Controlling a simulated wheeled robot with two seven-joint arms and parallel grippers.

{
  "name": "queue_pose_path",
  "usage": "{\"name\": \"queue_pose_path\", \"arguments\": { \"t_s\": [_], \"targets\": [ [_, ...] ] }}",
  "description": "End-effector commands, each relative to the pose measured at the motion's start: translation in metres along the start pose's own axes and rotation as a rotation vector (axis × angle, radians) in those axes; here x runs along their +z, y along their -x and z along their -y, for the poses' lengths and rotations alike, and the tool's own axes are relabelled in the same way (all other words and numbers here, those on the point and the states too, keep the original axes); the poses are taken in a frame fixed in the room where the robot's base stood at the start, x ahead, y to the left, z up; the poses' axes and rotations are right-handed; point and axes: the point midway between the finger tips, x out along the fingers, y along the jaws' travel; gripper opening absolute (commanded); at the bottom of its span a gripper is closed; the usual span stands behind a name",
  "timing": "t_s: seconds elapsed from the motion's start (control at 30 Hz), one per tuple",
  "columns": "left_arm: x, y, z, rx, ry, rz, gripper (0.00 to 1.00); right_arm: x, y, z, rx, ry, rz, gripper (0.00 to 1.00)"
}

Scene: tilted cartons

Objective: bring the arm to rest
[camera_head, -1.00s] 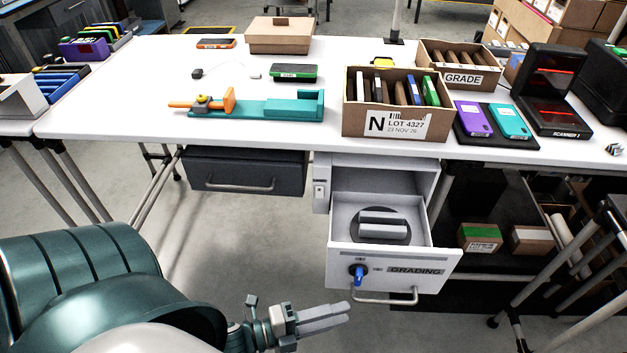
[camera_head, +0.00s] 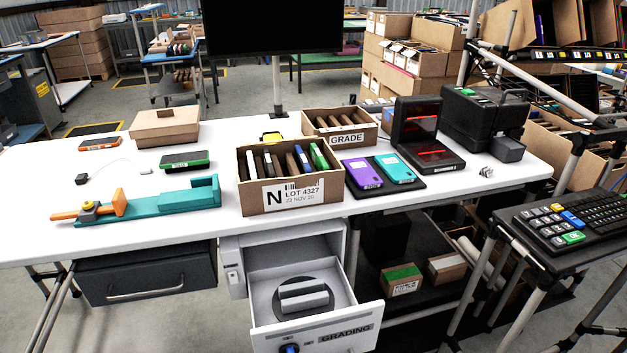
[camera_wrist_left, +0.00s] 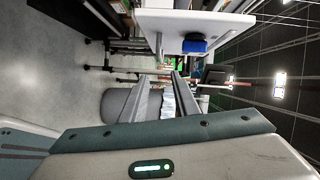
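My left gripper (camera_wrist_left: 162,90) shows only in the left wrist view. Its two fingers stand apart, and I see nothing clearly held between them. My left arm and gripper are outside the head view. My right arm and gripper are in neither view. In the head view, the white worktable (camera_head: 120,165) carries the open carton marked N LOT 4327 (camera_head: 290,197), with several upright slim items in it. Below it, the light-grey GRADING drawer (camera_head: 345,338) stands pulled out, with grey blocks on a round dark pad inside.
A teal fixture (camera_head: 165,205) and a green-edged device (camera_head: 185,160) lie left of the carton. Purple (camera_head: 361,173) and teal (camera_head: 395,169) phones lie on a dark pad to its right. A keypad stand (camera_head: 560,225) is at the right. A closed dark drawer (camera_head: 150,276) hangs lower left.

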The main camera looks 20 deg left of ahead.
Motion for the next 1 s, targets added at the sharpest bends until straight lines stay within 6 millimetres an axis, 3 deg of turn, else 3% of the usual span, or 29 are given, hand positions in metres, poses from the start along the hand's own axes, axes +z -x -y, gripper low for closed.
{"name": "queue_pose_path", "arguments": {
  "t_s": [0.17, 0.27, 0.37, 0.47, 0.63, 0.8, 0.9, 1.0],
  "targets": [
    [0.004, -0.002, -0.004, 0.007, 0.021, 0.018, 0.28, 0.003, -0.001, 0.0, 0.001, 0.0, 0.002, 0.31],
    [0.015, -0.004, -0.016, 0.031, 0.084, 0.068, 0.28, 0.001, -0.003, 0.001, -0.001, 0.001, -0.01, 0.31],
    [0.035, -0.009, -0.041, 0.072, 0.203, 0.162, 0.28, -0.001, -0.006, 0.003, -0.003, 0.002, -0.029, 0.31],
    [0.059, -0.012, -0.079, 0.128, 0.386, 0.3, 0.28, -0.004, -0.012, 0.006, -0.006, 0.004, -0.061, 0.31],
    [0.078, -0.012, -0.172, 0.238, 0.81, 0.599, 0.28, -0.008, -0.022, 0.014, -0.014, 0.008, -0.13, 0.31],
    [0.054, -0.009, -0.258, 0.338, 1.208, 0.878, 0.28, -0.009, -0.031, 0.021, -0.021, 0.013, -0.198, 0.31],
    [0.033, -0.008, -0.289, 0.381, 1.361, 0.99, 0.28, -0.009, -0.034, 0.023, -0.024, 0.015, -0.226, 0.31],
    [0.019, -0.006, -0.306, 0.407, 1.445, 1.057, 0.28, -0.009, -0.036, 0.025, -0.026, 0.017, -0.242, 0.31]
  ]
}}
